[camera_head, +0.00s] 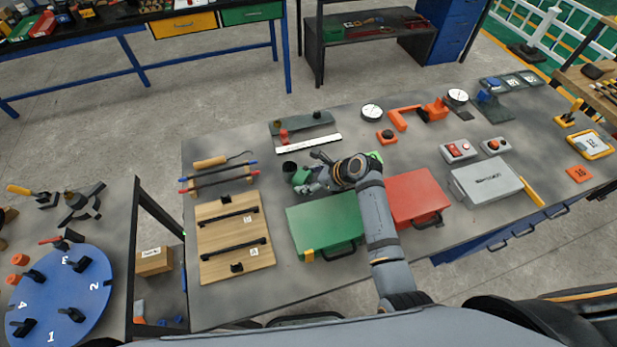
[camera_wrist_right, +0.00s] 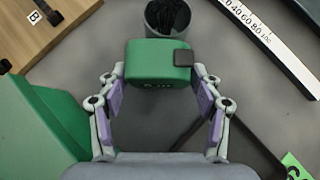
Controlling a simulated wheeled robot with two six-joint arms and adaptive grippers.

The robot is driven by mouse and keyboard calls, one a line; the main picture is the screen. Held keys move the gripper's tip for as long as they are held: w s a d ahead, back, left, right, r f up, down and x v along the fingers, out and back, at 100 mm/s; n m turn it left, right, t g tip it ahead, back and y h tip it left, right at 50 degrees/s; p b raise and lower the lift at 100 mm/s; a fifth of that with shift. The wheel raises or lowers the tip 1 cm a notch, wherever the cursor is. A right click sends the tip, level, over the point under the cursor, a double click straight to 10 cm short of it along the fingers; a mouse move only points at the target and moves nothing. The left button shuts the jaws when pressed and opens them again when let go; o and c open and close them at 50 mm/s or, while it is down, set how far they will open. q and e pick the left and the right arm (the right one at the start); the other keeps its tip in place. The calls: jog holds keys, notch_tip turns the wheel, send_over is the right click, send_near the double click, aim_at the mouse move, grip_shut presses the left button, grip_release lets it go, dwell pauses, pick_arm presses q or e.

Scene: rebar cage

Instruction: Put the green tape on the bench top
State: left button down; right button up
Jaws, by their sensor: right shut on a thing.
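The green tape (camera_wrist_right: 158,66) is a boxy green tape measure with a black corner piece. In the right wrist view it sits between the two fingers of my right gripper (camera_wrist_right: 159,82), which is shut on it from both sides. In the head view the tape (camera_head: 300,178) shows small at the fingertips, left of my right wrist and partly covered by the fingers. The grey bench top (camera_head: 235,158) lies below it. I cannot tell whether the tape touches the bench top. My left gripper is not in view.
A dark cup (camera_head: 289,167) with black pieces in it stands just beyond the tape. A green case (camera_head: 318,222) and a red case (camera_head: 408,196) lie nearer me. A wooden board (camera_head: 218,212) is left, and a white ruler (camera_head: 308,143) lies behind. Bare bench shows between these.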

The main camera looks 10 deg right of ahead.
jog(key=o, duration=1.5)
jog(key=v, duration=1.2)
jog(key=shift+b, duration=0.4)
